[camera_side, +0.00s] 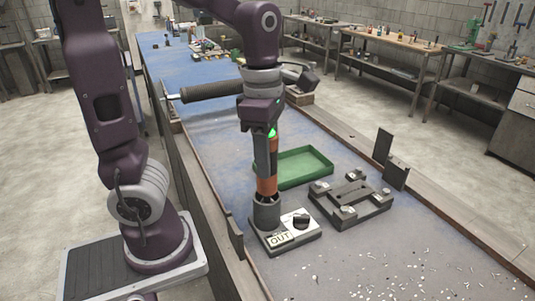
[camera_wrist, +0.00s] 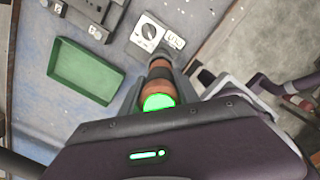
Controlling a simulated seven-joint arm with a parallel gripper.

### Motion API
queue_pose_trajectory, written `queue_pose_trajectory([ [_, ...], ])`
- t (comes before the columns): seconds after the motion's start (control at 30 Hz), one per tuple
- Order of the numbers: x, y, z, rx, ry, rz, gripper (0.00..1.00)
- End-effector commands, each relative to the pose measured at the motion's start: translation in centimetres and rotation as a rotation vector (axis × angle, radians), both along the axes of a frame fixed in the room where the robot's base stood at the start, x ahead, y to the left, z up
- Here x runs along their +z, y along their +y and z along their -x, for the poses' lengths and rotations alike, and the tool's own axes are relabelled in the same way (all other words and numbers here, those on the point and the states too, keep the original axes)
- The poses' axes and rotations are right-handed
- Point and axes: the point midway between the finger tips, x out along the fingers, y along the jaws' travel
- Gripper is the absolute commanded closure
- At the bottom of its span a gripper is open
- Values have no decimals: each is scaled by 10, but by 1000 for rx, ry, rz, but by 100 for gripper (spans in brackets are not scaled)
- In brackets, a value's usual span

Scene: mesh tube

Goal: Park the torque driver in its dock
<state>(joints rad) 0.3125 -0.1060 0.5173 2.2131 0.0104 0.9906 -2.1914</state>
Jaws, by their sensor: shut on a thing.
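The torque driver (camera_side: 267,184) is an orange and dark cylinder with a green light at its top, and it stands upright. My gripper (camera_side: 266,160) is shut on its upper body. The dock (camera_side: 275,240) is a base with a grey round cup, a black dial and an "OUT" label. The driver's lower end meets the cup's mouth in the side view; how deep it sits is hidden. In the wrist view the driver (camera_wrist: 160,74) shows between the fingers (camera_wrist: 161,80), and the dock's dial plate (camera_wrist: 148,31) lies beyond it.
A green tray (camera_side: 305,167) lies behind the driver. A dark fixture plate (camera_side: 350,203) with several corner blocks is right of the dock. A dark upright bracket (camera_side: 392,165) stands at the right. Small loose bits (camera_side: 400,285) lie scattered on the front of the blue bench.

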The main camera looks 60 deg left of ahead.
Motion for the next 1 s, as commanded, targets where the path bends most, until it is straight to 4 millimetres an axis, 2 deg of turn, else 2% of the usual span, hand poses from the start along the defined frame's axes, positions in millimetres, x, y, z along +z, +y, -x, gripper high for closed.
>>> queue_pose_trajectory([
  [1.0, -11, 0, 0, 1, -1, 0, 100],
])
